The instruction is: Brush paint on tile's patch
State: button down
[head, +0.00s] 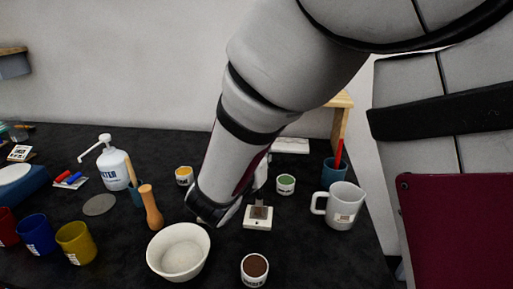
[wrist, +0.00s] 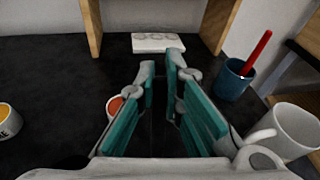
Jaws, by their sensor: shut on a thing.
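The white tile (head: 257,223) lies on the dark table in the head view, with a grey-brown patch (head: 262,212) in its middle. My gripper (wrist: 161,62) shows teal-padded fingers in the wrist view. It is shut on what seems to be a slim brush, mostly hidden between the fingers. In the head view my arm hides most of the gripper, just above and behind the tile. I cannot tell whether the brush touches the patch. Paint pots stand around: brown (head: 255,268), green (head: 286,184), yellow (head: 184,175) and orange (wrist: 114,105).
A white mug (head: 343,207) and a blue cup (head: 334,172) with a red-handled tool stand right of the tile. A white bowl (head: 178,251) and wooden pestle (head: 150,207) stand left. A pump bottle (head: 113,166) and coloured cups are farther left. A wooden stand (wrist: 218,25) is behind.

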jog(key=shift+s, duration=0.45)
jog(key=shift+f, duration=0.1)
dwell(1.4)
jog(key=shift+r+p, duration=1.9)
jog(key=shift+r, duration=1.1)
